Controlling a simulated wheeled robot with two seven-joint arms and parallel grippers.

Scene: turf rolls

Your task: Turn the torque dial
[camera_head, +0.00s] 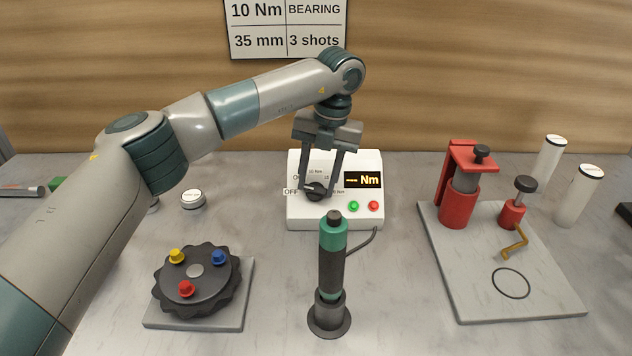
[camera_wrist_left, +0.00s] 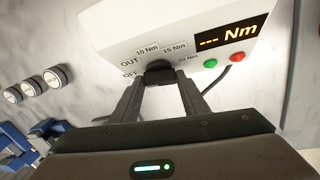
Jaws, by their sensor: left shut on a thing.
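The torque dial (camera_head: 316,191) is a black knob on the front of a white control box (camera_head: 335,218). In the left wrist view the dial (camera_wrist_left: 159,70) sits among labels for OFF, OUT, 10 Nm, 15 Nm and 20 Nm. My left gripper (camera_head: 317,190) reaches down over the box and is shut on the dial, one finger on each side; its fingers also show in the left wrist view (camera_wrist_left: 160,85). The display (camera_head: 363,180) reads "--- Nm". The fingers partly hide the dial and some labels, so I cannot tell its exact setting. My right gripper is not in view.
A green and black screwdriver (camera_head: 331,260) stands upright in a holder in front of the box. A black rotary disc (camera_head: 195,271) with coloured pegs is at left. A grey board (camera_head: 535,296) with red fixtures is at right. A sign (camera_head: 287,30) reads 10 Nm, 35 mm, 3 shots.

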